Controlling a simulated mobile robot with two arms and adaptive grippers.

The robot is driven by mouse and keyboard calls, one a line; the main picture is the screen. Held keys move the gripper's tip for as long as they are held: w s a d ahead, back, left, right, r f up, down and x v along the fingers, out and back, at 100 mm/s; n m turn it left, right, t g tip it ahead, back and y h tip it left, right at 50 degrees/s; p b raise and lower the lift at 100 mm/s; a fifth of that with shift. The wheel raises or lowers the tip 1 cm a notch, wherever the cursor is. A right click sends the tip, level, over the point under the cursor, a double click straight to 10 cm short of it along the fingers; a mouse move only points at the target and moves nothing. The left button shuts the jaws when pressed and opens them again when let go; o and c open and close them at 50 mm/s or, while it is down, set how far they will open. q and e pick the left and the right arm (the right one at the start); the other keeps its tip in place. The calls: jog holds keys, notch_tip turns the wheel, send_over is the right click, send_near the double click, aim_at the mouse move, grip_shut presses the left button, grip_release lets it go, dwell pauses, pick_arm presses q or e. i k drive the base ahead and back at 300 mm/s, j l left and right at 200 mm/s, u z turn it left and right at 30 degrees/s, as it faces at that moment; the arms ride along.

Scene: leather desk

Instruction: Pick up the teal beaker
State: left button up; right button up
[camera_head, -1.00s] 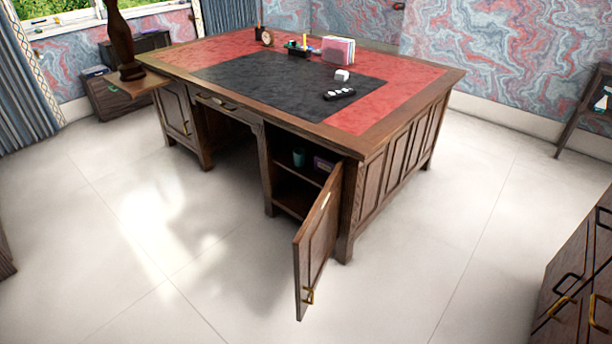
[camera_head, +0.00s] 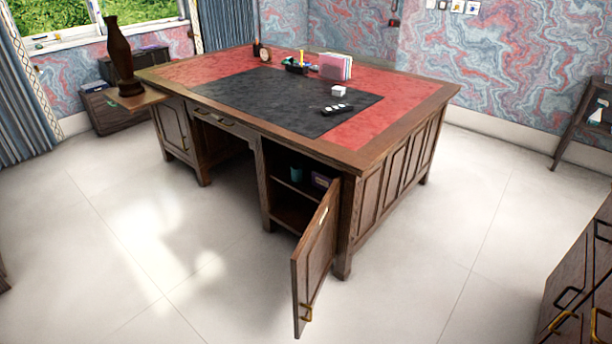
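The teal beaker (camera_head: 296,173) is a small upright shape on the upper shelf inside the desk's right cupboard. It is in shadow, to the left of a purple box (camera_head: 320,180). The cupboard door (camera_head: 317,258) stands wide open, swung out toward me, with a brass handle near its front edge. The wooden desk (camera_head: 398,192) has a red and black leather top. Neither of my grippers shows in the head view.
White floor tiles (camera_head: 150,250) are clear in front of the desk. The open door juts out over the floor. A dark wooden cabinet (camera_head: 585,270) stands at the right edge. A brown vase (camera_head: 119,57) stands on the desk's left pull-out board.

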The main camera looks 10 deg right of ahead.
aim_at(297, 173)
jog(key=i+j+z, duration=0.1)
jog(key=z, duration=0.3)
jog(key=i+j+z, duration=0.1)
jog(key=z, duration=0.25)
jog(key=i+j+z, duration=0.1)
jog(key=z, duration=0.3)
jog(key=i+j+z, duration=0.1)
jog(key=z, duration=0.25)
jog(key=k+j, duration=0.05)
jog(key=j, duration=0.05)
